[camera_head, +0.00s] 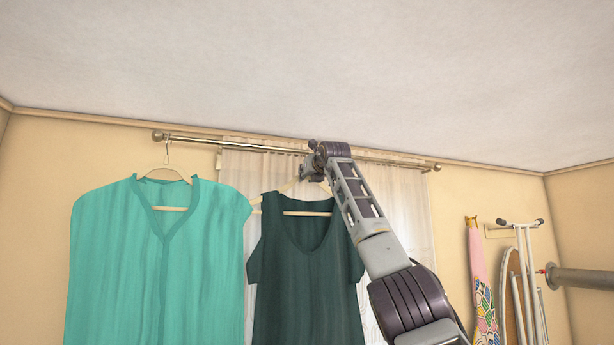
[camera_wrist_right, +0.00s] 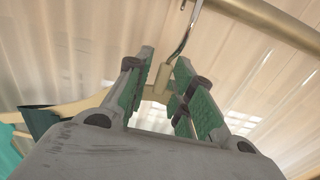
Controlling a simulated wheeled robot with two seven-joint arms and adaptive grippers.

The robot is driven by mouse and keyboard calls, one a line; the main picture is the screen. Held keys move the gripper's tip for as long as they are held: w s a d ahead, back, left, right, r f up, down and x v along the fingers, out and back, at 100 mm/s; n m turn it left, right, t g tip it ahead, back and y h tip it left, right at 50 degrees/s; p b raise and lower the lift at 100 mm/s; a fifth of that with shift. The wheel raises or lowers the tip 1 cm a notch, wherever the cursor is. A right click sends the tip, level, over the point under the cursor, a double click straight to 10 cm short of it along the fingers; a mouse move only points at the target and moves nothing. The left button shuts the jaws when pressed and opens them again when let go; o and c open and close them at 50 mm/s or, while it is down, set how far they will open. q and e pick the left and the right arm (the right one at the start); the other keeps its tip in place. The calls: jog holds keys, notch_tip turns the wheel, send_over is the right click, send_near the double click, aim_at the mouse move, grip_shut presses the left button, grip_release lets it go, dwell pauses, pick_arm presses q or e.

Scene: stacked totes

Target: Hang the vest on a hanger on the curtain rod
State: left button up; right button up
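The dark green vest (camera_head: 305,285) hangs on a pale hanger (camera_head: 308,213) below the curtain rod (camera_head: 200,143), in front of the curtain. My right gripper (camera_head: 310,172) is up close to the rod at the hanger's top. In the wrist view its green-padded fingers (camera_wrist_right: 163,75) close on both sides of the hanger's tan neck block (camera_wrist_right: 158,82). The metal hook (camera_wrist_right: 184,38) rises from the block towards the rod (camera_wrist_right: 270,22). Its top leaves the frame, so I cannot tell whether it is over the rod. My left gripper is not in view.
A teal shirt (camera_head: 150,265) hangs on another hanger (camera_head: 165,172) from the rod's left part, close beside the vest. A white curtain (camera_head: 410,205) hangs behind.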

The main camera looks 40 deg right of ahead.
jog(key=shift+o, duration=0.3)
jog(key=shift+s, duration=0.2)
jog(key=v, duration=1.1)
jog(key=shift+s+a, duration=0.15)
jog(key=shift+s, duration=0.1)
dwell(0.8)
jog(key=shift+f, duration=0.1)
dwell(0.5)
